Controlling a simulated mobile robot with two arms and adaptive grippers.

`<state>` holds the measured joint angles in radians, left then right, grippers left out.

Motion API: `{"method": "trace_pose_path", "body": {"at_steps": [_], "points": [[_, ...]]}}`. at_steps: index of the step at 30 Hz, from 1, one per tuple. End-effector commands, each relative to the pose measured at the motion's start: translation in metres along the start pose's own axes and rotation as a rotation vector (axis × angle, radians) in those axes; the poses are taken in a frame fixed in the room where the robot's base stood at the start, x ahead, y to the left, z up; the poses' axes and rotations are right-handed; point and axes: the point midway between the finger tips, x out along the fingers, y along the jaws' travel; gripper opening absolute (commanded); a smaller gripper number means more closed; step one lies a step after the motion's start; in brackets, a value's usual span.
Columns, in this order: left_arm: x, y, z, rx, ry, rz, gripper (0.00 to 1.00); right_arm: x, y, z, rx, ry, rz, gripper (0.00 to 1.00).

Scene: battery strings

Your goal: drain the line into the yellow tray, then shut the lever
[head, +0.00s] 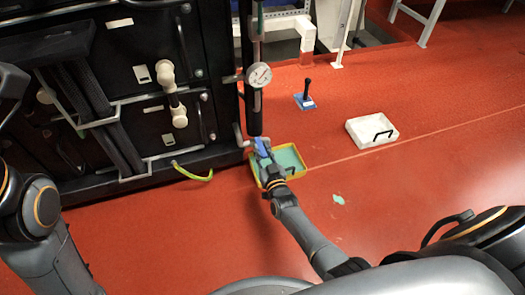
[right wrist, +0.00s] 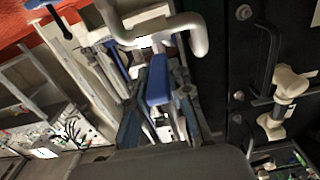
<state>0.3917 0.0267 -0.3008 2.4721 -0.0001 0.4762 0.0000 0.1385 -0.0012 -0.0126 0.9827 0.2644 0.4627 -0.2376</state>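The yellow tray (head: 297,176) lies on the floor beside the black cabinet, with a flat teal surface inside it. My right gripper (head: 262,148) is over the tray's left side, below the vertical pipe. The blue lever (right wrist: 158,82) lies between the fingers of my right gripper (right wrist: 162,105) in the right wrist view, and they look shut on it. A bit of blue also shows at the fingertips in the head view. The pipe's outlet is hidden behind the gripper. My left arm shows at the left edge, but its gripper is not in view.
A round gauge (head: 259,75) sits on the pipe. A white tray (head: 359,135) with a black handle and a blue block (head: 304,101) with a black stick are on the red floor. A teal patch (head: 338,199) lies on the floor. The floor at right is mostly clear.

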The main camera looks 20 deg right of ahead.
Motion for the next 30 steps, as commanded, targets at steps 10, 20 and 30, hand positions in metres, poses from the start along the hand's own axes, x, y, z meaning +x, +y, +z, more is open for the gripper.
{"method": "trace_pose_path", "body": {"at_steps": [10, 20, 30], "points": [[-0.001, 0.000, 0.000, 0.000, -0.001, -0.002, 0.00, 0.000, -0.001, 0.000, 0.001, 0.000, -0.001, 0.43], [-0.002, 0.000, 0.002, 0.001, -0.006, 0.001, 0.00, 0.000, -0.001, -0.020, 0.003, 0.003, -0.001, 0.43], [-0.002, 0.000, 0.001, 0.001, -0.005, 0.002, 0.00, 0.000, -0.001, -0.075, 0.002, 0.003, 0.000, 0.43]]}}
